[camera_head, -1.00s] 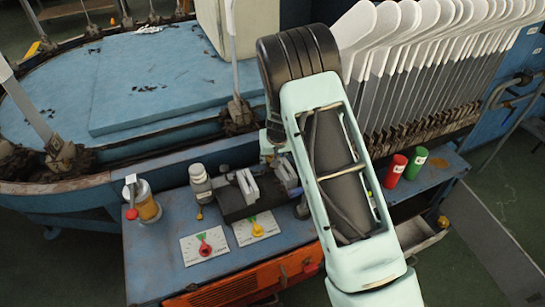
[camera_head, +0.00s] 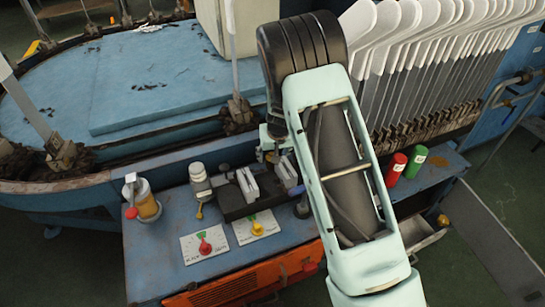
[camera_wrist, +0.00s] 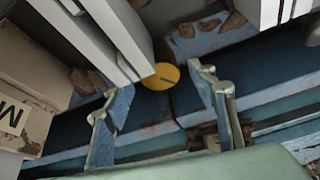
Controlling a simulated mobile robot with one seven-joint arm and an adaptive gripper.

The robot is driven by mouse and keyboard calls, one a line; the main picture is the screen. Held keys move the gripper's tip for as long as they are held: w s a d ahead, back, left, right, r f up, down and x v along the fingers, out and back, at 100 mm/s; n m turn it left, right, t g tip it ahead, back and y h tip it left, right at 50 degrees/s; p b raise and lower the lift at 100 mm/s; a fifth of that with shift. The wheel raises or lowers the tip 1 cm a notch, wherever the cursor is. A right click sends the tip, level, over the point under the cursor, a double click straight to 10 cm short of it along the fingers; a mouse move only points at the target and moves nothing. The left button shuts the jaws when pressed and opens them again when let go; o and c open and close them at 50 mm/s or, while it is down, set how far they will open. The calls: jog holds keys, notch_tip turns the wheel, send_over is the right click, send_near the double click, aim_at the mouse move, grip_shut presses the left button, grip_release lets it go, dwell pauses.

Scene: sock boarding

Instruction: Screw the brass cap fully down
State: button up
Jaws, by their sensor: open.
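The brass cap (camera_wrist: 160,76) shows in the wrist view as a round yellow disc with a dark line across its lower part. It lies just beyond and between the fingertips, close to the end of a pale grey block. My gripper (camera_wrist: 157,97) is open, one finger on each side, with nothing between the fingers; a gap to the cap cannot be judged. In the head view my arm covers much of the middle, and I cannot make out the cap there.
Two pale grey blocks (camera_head: 248,184) on a dark base stand close below my wrist. A white bottle (camera_head: 200,182), an amber jar (camera_head: 142,200), dial cards (camera_head: 204,244) and red (camera_head: 396,169) and green (camera_head: 414,161) cylinders stand on the blue bench (camera_head: 160,270). White sock boards (camera_head: 440,70) rise behind.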

jog(key=v, duration=0.9)
jog(key=shift+s+r, duration=0.15)
jog(key=shift+r, duration=0.2)
jog(key=shift+d, duration=0.1)
jog(key=n, duration=0.1)
jog(key=d+n, duration=0.1)
jog(key=shift+d+f+n+g+y, duration=0.2)
jog(key=shift+f+n+g+y, duration=0.1)
jog(key=shift+n+y, duration=0.1)
jog(key=n, duration=0.1)
jog(key=w+n+y, duration=0.1)
jog(key=n, duration=0.1)
jog(key=shift+d+r, duration=0.25)
jog(key=shift+d, duration=0.1)
jog(key=b+x, duration=0.1)
jog(key=x, duration=0.2)
jog(key=b+x, duration=0.1)
jog(key=x, duration=0.3)
jog(key=b+x, duration=0.1)
jog(key=x, duration=0.2)
jog(key=shift+s+a+f, duration=0.15)
jog(key=shift+a+f, duration=0.05)
jog(key=shift+f, duration=0.2)
jog(key=shift+c, duration=0.6)
jog(key=c, duration=1)
